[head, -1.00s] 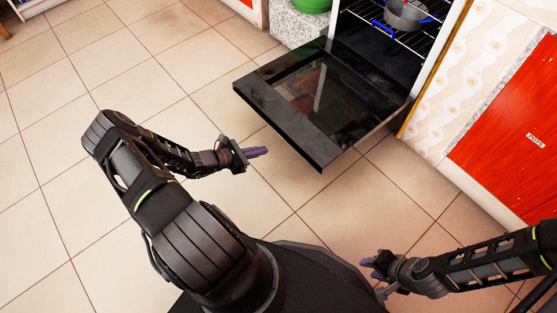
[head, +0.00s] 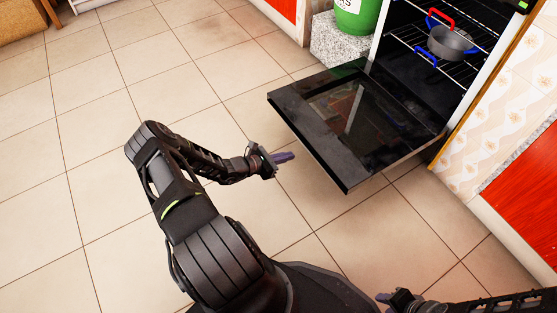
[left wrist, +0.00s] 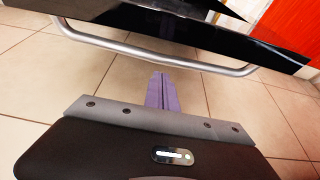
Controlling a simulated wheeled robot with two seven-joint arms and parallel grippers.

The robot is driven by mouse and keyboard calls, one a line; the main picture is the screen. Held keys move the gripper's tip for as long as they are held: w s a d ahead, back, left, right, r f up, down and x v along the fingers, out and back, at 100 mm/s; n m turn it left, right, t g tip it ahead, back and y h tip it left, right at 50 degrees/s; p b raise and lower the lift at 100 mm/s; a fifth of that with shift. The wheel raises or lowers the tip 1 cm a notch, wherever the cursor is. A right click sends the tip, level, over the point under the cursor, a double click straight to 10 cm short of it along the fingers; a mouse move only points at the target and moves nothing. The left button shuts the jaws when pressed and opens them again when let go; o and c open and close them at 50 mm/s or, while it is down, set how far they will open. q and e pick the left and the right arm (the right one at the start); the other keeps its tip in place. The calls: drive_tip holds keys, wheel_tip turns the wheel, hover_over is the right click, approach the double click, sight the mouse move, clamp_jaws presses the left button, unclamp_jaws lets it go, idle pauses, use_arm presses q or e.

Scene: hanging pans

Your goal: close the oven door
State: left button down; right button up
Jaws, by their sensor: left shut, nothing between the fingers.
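The oven door (head: 350,118) is black with a dark glass window and hangs open, folded down towards me in the head view. In the left wrist view a metal bar handle (left wrist: 160,58) runs across under the black door (left wrist: 110,18). My left gripper (head: 284,157) is shut and empty, to the left of the door's near edge in the head view. Its purple fingers (left wrist: 161,92) point towards the handle in the left wrist view, with no clear contact. My right gripper (head: 386,300) is at the bottom edge of the head view, mostly cut off; its jaws cannot be made out.
A grey pan (head: 452,42) with red and blue handles sits on the oven rack (head: 478,70). A green container (head: 360,17) stands on a speckled block (head: 340,42) left of the oven. Red cabinets (head: 527,187) are at the right. The tiled floor (head: 120,110) at left is clear.

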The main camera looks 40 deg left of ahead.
use_arm(q)
drive_tip(key=w+r, duration=0.1)
drive_tip(key=w, duration=0.1)
drive_tip(key=w+d+r+b, duration=0.1)
drive_tip(key=w, duration=0.1)
drive_tip(key=shift+d+r, duration=0.1)
drive_tip(key=shift+r, duration=0.1)
drive_tip(key=shift+r, duration=0.15)
